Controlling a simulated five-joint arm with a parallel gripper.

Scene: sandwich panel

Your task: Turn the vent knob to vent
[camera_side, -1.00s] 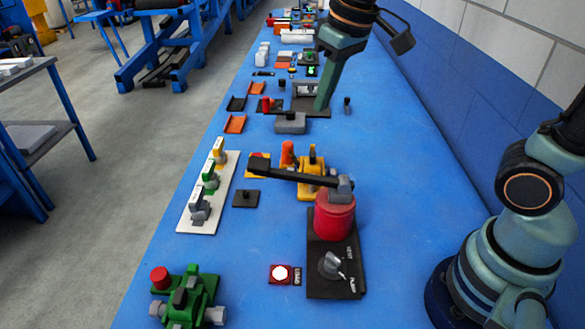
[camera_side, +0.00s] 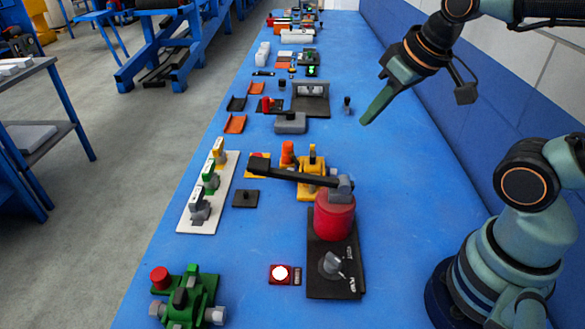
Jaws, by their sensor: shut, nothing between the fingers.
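The vent knob (camera_side: 331,263) is a grey knob on a black base plate (camera_side: 335,288), in the lower middle of the side view. White lettering beside it reads VENT toward the back and PUMP toward the front. The knob's exact pointing is too small to tell for sure. A red cylinder (camera_side: 334,216) with a long black lever (camera_side: 285,172) stands on the same plate, behind the knob. My gripper (camera_side: 366,120) is shut and empty, in the air at the upper right, well behind the knob and apart from everything.
A green valve block (camera_side: 187,297) is at the front left. A white panel (camera_side: 190,222) carries several handles. Yellow fixtures (camera_side: 311,170) stand behind the lever. The bench right of the plate is clear.

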